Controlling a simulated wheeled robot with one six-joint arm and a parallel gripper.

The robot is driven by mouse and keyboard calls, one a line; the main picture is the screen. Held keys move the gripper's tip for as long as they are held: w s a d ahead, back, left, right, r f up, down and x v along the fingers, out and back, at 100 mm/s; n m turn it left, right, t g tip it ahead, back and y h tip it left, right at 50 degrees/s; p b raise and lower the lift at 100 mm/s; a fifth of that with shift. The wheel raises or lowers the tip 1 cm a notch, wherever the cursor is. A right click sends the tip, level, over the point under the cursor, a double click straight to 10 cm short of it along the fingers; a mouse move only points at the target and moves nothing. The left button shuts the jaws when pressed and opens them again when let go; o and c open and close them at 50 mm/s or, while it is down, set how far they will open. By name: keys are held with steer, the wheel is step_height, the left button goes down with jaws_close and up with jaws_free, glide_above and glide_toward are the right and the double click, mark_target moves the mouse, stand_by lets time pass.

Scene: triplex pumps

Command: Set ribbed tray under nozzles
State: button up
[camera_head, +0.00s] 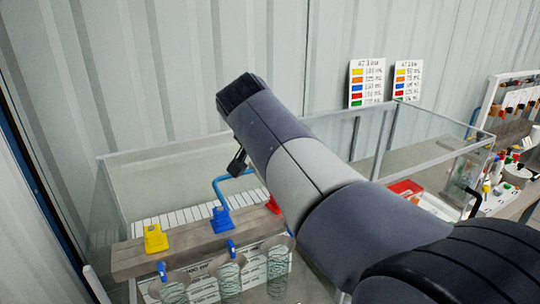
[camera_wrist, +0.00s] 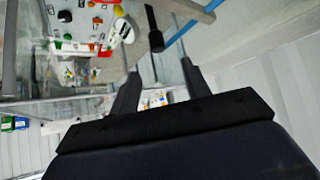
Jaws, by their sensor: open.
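My gripper is open in the wrist view (camera_wrist: 152,45), with its two thin fingers spread apart. A dark rod-like thing (camera_wrist: 154,28) shows between the fingers; I cannot tell what it is or how far away. In the head view my arm hides most of the gripper. A white ribbed surface (camera_head: 165,222) lies behind a wooden beam inside a glass tank; I cannot tell whether it is the ribbed tray. Yellow (camera_head: 155,238), blue (camera_head: 221,219) and partly hidden red (camera_head: 272,204) pump fittings sit on the beam. Clear ribbed tubes stand below; nozzles are not clear.
The glass tank (camera_head: 110,205) has upright walls around the beam. A red-edged tray (camera_head: 405,188) lies to the right, partly behind my arm. A cluttered bench (camera_head: 510,190) stands at far right. Two colour-coded charts (camera_head: 367,82) lean against the corrugated wall.

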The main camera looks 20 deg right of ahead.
steer(key=p+x, duration=0.2)
steer(key=x, duration=0.8)
steer(key=shift+d+f, duration=0.15)
steer(key=shift+f, duration=0.05)
jaws_close()
